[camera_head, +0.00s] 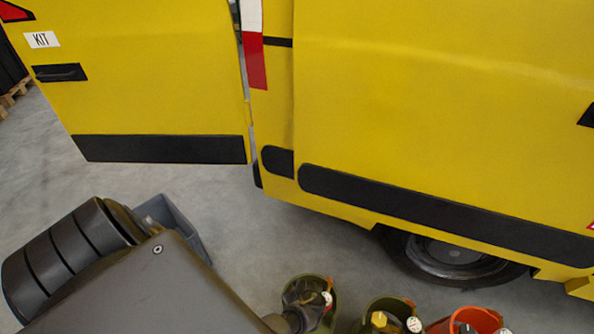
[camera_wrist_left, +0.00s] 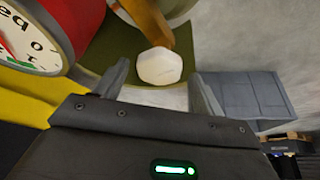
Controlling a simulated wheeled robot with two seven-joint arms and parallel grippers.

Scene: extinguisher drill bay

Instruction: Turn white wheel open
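The white wheel (camera_wrist_left: 159,67) shows in the left wrist view as a small faceted knob beside an orange part, above an olive-green body (camera_wrist_left: 120,45). My left gripper (camera_wrist_left: 160,74) is open, its two fingers to either side of the wheel. I see a gap on both sides and no contact; the exact depth is unclear. In the head view, my left arm reaches down to the leftmost olive-green round container (camera_head: 325,323), where the white wheel is hidden. My right gripper is not in view.
A red-rimmed dial (camera_wrist_left: 32,38) is close on the left in the wrist view. A grey crate (camera_head: 188,218) stands on the floor. An olive unit with a yellow wheel (camera_head: 379,319) and an orange unit (camera_head: 480,320) stand to the right. A yellow van (camera_head: 430,110) is behind.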

